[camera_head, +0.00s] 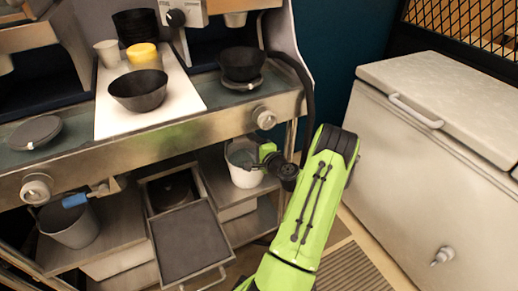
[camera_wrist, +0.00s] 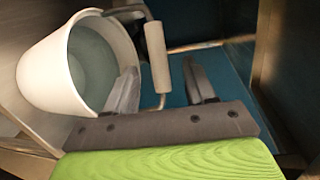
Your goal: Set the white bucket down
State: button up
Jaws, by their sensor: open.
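The white bucket (camera_head: 244,172) stands on the lower shelf below the counter, at the right end. In the wrist view the white bucket (camera_wrist: 42,80) fills the upper left, and its inside looks pale and greyish. Its wire handle has a light cylindrical grip (camera_wrist: 157,57), which lies between my two fingers. My gripper (camera_wrist: 160,88) is open, with one finger on each side of the grip and a gap on the right. In the head view my gripper (camera_head: 278,163) is beside the bucket's right side, and my wrist hides part of it.
A grey bucket (camera_head: 70,222) with a blue handle grip stands on the shelf at left. An open drawer (camera_head: 190,243) sticks out between the buckets. Dark bowls (camera_head: 139,90) and a white board (camera_head: 112,122) are on the counter. A white chest freezer (camera_head: 420,150) stands at right.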

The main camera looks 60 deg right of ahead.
jog(key=v, duration=0.6)
jog(key=shift+s+a, duration=0.1)
dwell(0.3)
